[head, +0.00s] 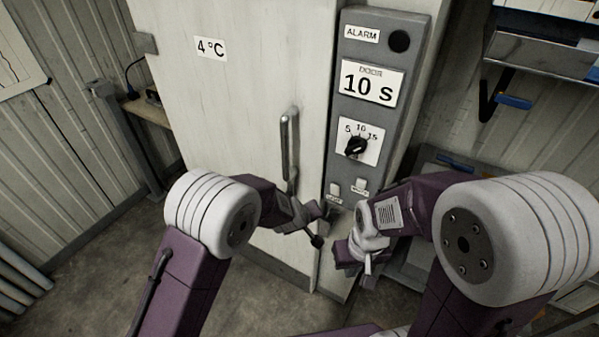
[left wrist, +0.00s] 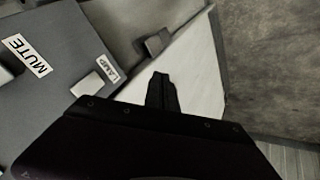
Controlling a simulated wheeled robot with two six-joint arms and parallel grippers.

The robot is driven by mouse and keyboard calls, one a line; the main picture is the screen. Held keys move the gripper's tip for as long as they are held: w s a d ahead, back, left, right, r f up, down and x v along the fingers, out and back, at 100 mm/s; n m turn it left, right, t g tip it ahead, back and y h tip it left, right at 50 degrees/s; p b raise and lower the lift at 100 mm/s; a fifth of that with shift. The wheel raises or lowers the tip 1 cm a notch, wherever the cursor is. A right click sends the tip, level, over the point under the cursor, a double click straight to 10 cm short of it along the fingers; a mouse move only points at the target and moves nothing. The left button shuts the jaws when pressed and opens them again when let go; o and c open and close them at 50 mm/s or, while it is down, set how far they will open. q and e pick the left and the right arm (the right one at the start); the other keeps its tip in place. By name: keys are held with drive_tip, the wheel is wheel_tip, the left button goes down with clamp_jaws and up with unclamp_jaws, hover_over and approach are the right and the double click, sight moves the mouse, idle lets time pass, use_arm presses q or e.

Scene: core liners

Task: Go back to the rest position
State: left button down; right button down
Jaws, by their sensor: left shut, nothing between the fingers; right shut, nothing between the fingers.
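My left gripper (head: 317,241) is shut and empty. It hangs in front of the lower right part of the white door, below the door handle. In the left wrist view its dark fingers (left wrist: 162,90) are together with nothing between them. My right gripper (head: 367,268) is shut and empty, just right of the left one and below the grey control panel (head: 341,180). Its fingers point down, and its wrist hides part of what is behind. The two grippers are close together in the head view, with a small gap between them.
The white door (head: 240,100) carries a "4 °C" label and a vertical metal handle (head: 290,145). The panel has a black dial (head: 356,146), a "DOOR 10 s" sign (head: 372,84) and LAMP and MUTE (left wrist: 27,55) labels. A shelf (head: 545,50) is at upper right. Floor shows at lower left.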

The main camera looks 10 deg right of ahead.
use_arm(q)
drive_tip(key=w+a+r+n+t+y, duration=0.1)
drive_tip(key=w+a+r, duration=0.1)
drive_tip(key=a+r, duration=0.45)
drive_tip(key=w+a+r+n+t+y, duration=0.1)
drive_tip(key=w+a+r+n, duration=0.2)
drive_tip(key=a, duration=0.7)
drive_tip(key=s+a+m+g, duration=0.2)
drive_tip(key=s+a+m, duration=0.1)
drive_tip(key=s+a, duration=0.8)
drive_tip(key=s+a+f+m+g+y, duration=0.1)
drive_tip(key=s+f+m+g, duration=0.2)
drive_tip(key=s, duration=1)
drive_tip(key=shift+s+f+m+g, duration=0.35)
drive_tip(key=shift+f+m+g, duration=0.05)
drive_tip(key=shift+f+g, duration=0.55)
drive_tip(key=shift+s+r, duration=0.1)
drive_tip(key=shift+s, duration=0.05)
use_arm(e)
drive_tip(key=shift+s+d, duration=0.1)
